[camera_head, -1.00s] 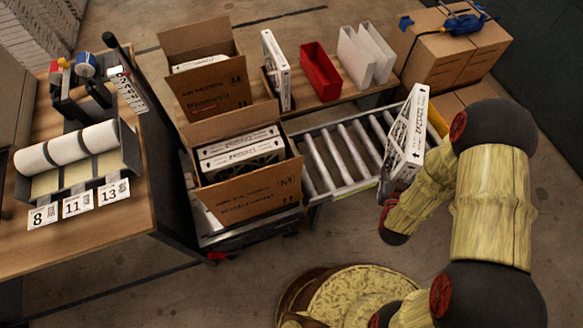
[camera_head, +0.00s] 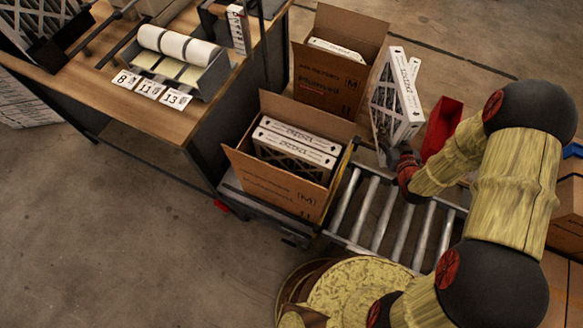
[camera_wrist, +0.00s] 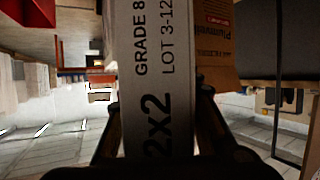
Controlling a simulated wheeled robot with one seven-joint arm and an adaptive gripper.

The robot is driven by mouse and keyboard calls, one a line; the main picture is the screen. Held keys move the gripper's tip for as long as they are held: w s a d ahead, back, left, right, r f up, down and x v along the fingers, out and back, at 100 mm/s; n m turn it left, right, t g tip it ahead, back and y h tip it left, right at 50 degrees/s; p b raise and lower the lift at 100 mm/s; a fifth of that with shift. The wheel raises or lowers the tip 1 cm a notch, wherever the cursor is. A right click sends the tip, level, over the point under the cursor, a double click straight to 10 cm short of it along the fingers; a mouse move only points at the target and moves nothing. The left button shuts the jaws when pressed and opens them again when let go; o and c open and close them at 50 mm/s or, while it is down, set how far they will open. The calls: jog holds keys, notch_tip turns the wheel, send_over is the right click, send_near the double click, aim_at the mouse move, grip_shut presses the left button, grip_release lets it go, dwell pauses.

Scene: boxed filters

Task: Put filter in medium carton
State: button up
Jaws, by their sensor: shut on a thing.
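My gripper (camera_head: 404,158) is shut on a white-framed filter (camera_head: 396,108), held upright above the bench and conveyor, right of the cartons. In the wrist view, the filter's white edge (camera_wrist: 155,60) stands between my fingers and reads "GRADE 8", "LOT 3-12" and "2x2". The front carton (camera_head: 262,184), marked M, is open and holds two filters (camera_head: 297,140) side by side, with room in front of them unclear. A second open carton (camera_head: 318,92), also marked M, stands behind it with one filter (camera_head: 337,48) showing.
The roller conveyor (camera_head: 385,215) runs right of the front carton. The left table (camera_head: 190,110) carries rolls and cards 8, 11, 13. Floor is clear at lower left.

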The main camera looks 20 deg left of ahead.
jog(key=w+n+g+y, duration=0.1)
jog(key=n+y, duration=0.1)
jog(key=w+d+n+g+y+b, duration=0.1)
jog(key=w+n+y, duration=0.1)
jog(key=shift+w+f+b, duration=0.2)
jog(key=shift+b, duration=0.1)
jog(key=s+d+f+n+g+y+b, duration=0.2)
jog(key=s+d+f+n+g+y, duration=0.15)
jog(key=s+d+f, duration=0.4)
jog(key=s+d+f+n+g+y+b, duration=0.2)
jog(key=s+d+f+n+g, duration=0.25)
jog(key=d, duration=0.65)
jog(key=w+a+b, duration=0.1)
jog(key=w+a, duration=0.2)
jog(key=a, duration=1.9)
jog(key=w+a+b, duration=0.2)
jog(key=w+a, duration=0.2)
jog(key=a, duration=1.8)
jog(key=shift+n+g+h, duration=0.25)
jog(key=shift+n+g, duration=0.05)
jog(key=shift+g, duration=0.1)
jog(key=f+b, duration=0.3)
jog(key=f, duration=0.2)
jog(key=f+b, duration=0.2)
jog(key=shift+s+a+f+b, duration=0.15)
jog(key=shift+a+f+b, duration=0.1)
jog(key=shift+a+b, duration=0.05)
jog(key=shift+r, duration=0.15)
